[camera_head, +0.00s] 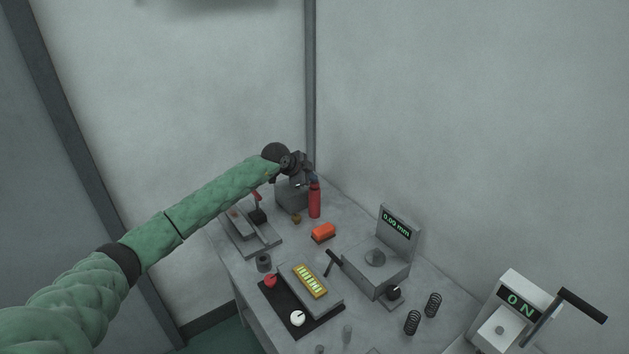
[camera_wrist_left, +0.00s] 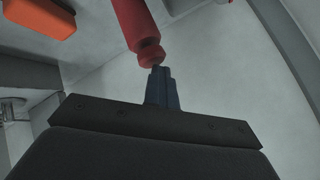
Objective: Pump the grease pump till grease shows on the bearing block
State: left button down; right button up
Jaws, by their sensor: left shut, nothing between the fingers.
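A red bottle-shaped cylinder (camera_head: 314,203), which looks like the grease pump, stands upright at the back of the table. In the left wrist view the red cylinder (camera_wrist_left: 137,22) has a narrower neck and a rounded red knob facing my fingers. My left gripper (camera_head: 312,178) is at the top of the cylinder, its blue-grey fingers (camera_wrist_left: 160,74) shut and empty. The fingertips are right at the knob; I cannot tell if they touch. A dark grey block (camera_head: 291,197) beside the cylinder may be the bearing block; my wrist partly covers it. I see no clear grease on it.
An orange block (camera_head: 323,231) lies in front of the red cylinder; it also shows in the left wrist view (camera_wrist_left: 39,15). A gauge reading 0.09 mm (camera_head: 397,227), a black mat (camera_head: 275,295) and springs (camera_head: 412,322) are nearer. Walls stand close behind the table.

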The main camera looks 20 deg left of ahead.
aim_at(312, 184)
pick_arm(q)
jog(key=shift+f, duration=0.35)
jog(key=shift+r, duration=0.2)
jog(key=shift+r+p, duration=0.8)
jog(key=shift+r, duration=0.7)
notch_tip(312, 184, up, 5)
jog(key=p, duration=0.2)
jog(key=shift+p, duration=0.35)
dwell(0.3)
